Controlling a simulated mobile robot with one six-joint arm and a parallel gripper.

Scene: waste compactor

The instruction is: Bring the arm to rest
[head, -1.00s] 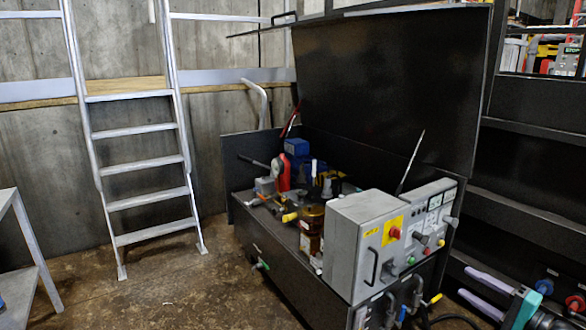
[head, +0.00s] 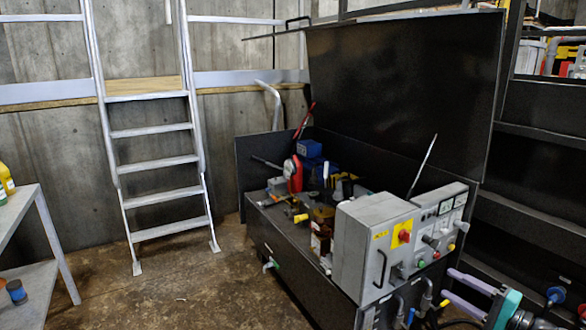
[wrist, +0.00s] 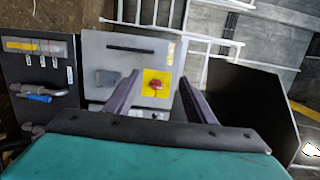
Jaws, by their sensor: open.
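My gripper (head: 449,284) is at the lower right of the head view, in front of the compactor's control end. Its two purple fingers are apart with nothing between them. In the wrist view the fingers of my gripper (wrist: 159,80) point toward the grey control box, and a red knob on a yellow plate (wrist: 155,86) shows between them. The grey control box (head: 362,245) stands on the front end of the black compactor (head: 290,283), whose lid (head: 400,85) is raised. I cannot tell the exact gap between fingertips and box.
Several pumps and fittings (head: 310,190) sit on the compactor. Valves and pipes (wrist: 40,93) project beside the box. A ladder (head: 155,165) leans on the concrete wall at left. A grey table (head: 22,215) stands at far left. Dark shelving (head: 535,200) is at right. The floor left of the compactor (head: 170,290) is clear.

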